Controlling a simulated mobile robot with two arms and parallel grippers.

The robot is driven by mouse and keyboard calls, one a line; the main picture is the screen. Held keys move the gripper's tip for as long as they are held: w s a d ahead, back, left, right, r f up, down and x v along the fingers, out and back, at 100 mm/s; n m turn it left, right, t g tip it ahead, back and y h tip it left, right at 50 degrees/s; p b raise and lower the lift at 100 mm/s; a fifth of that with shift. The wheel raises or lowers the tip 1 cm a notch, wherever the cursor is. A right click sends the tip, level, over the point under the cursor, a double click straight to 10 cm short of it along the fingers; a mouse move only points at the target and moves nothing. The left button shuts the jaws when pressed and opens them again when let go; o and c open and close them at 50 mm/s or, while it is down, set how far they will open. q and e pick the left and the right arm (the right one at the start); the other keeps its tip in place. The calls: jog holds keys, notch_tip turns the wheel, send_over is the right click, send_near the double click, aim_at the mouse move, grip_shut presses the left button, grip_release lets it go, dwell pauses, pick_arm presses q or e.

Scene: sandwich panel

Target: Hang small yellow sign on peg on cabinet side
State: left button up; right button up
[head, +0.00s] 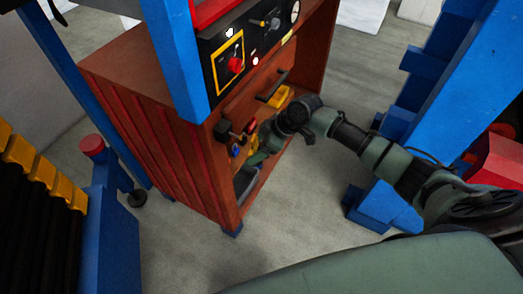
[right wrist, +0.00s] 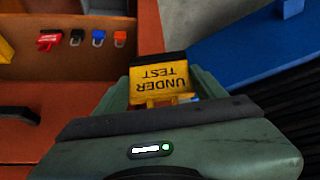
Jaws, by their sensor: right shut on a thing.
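The small yellow sign (right wrist: 160,85) reads "UNDER TEST", upside down in the right wrist view. My right gripper (right wrist: 163,100) is shut on it, with a green finger on each side. In the head view the right gripper (head: 257,155) is low at the open front of the red-brown cabinet (head: 150,120), and the sign is mostly hidden there. The cabinet's slatted side faces left in the head view. I cannot make out a peg on it. My left gripper is not in view.
Red (right wrist: 48,41), black (right wrist: 76,37), blue (right wrist: 98,38) and orange (right wrist: 119,39) padlock-like items hang in a row inside the cabinet. A yellow object (head: 280,96) lies on its shelf. Blue posts (head: 174,60) stand close by. Grey floor (head: 185,250) is clear in front.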

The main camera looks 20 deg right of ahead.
jog(key=w+a+f+b, duration=0.1)
jog(key=w+a+b, duration=0.2)
jog(key=w+a, duration=0.1)
jog(key=shift+w+b, duration=0.4)
jog(key=shift+w, duration=0.2)
jog(key=shift+f, duration=0.1)
dwell(0.3)
dwell(0.5)
jog(key=o, duration=1.4)
jog(key=shift+o, duration=0.3)
